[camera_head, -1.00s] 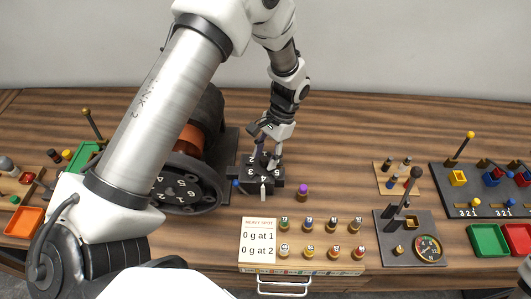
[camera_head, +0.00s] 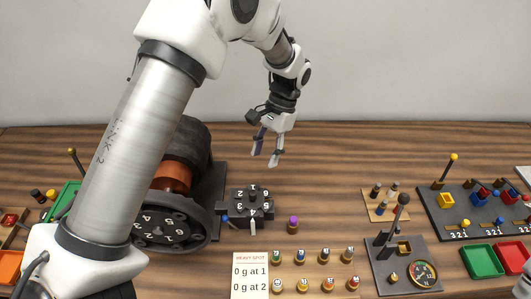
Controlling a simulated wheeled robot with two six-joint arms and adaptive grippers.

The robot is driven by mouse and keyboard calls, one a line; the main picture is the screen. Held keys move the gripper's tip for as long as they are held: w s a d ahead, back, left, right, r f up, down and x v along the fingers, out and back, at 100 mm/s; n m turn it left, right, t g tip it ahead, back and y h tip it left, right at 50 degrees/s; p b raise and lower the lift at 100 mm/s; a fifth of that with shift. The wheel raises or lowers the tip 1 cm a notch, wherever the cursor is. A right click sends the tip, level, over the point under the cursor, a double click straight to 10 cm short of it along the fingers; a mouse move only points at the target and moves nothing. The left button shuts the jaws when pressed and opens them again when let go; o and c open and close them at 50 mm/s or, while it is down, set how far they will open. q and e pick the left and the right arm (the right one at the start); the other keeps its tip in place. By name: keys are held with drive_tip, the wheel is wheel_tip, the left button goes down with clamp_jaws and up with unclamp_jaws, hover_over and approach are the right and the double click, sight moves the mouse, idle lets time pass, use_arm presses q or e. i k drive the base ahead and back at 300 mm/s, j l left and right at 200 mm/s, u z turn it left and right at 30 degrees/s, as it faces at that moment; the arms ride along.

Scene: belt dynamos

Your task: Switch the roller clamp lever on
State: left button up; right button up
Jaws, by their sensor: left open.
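My left gripper (camera_head: 264,158) is open and empty, pointing down above the wooden table behind a small black numbered dial block (camera_head: 247,204). A blue-tipped lever (camera_head: 225,219) and a white pin (camera_head: 252,225) stand at the block's front. The large black machine (camera_head: 165,226) with a numbered disc and a copper-coloured drum stands to the left, partly hidden by my left arm. A black-knobbed lever (camera_head: 403,199) stands on the gauge plate at right. I cannot tell which one is the roller clamp lever. My right gripper is not in view.
A purple-topped peg (camera_head: 292,225) stands right of the dial block. A HEAVY SPOT card (camera_head: 250,272) and several small weights lie in front. The gauge plate (camera_head: 387,276), red and green trays (camera_head: 479,262) and a black lever board fill the right. The back middle table is clear.

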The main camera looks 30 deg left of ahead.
sight(225, 218)
drive_tip(key=k+l, duration=0.7)
drive_tip(key=k, duration=0.2)
